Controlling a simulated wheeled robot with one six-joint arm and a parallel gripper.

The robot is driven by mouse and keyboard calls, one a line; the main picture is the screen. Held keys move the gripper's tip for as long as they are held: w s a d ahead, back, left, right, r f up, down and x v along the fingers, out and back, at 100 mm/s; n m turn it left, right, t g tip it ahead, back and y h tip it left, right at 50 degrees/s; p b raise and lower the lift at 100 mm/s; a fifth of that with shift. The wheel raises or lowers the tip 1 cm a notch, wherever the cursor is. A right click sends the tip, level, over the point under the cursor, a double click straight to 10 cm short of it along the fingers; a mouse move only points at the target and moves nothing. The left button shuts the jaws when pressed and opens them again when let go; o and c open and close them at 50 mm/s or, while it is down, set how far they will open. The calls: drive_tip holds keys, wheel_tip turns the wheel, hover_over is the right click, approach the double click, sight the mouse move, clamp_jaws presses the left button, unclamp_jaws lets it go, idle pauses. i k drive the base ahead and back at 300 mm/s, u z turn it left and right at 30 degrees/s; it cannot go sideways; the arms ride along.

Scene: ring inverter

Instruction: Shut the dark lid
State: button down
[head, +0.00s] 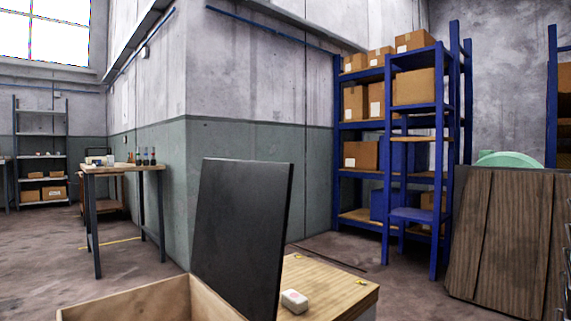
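The dark lid (242,232) stands raised and nearly upright, tilted a little, at the lower middle of the head view. It rises at the right side of an open wooden box (135,300), whose pale rim shows at the bottom edge. The inside and the lower part of the box are cut off by the frame. The lid's lower edge is also out of view. My gripper is not in view.
A wooden work surface (325,284) lies right of the lid, with a small white object (294,301) on it close to the lid. Blue shelves (388,150) with cartons, a table (122,168) and leaning brown boards (508,240) stand further back.

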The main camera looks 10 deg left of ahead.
sight(244, 206)
drive_tip(key=u, duration=0.05)
drive_tip(key=i, duration=0.75)
drive_tip(key=u, duration=0.95)
drive_tip(key=i, duration=0.8)
drive_tip(key=u, duration=0.8)
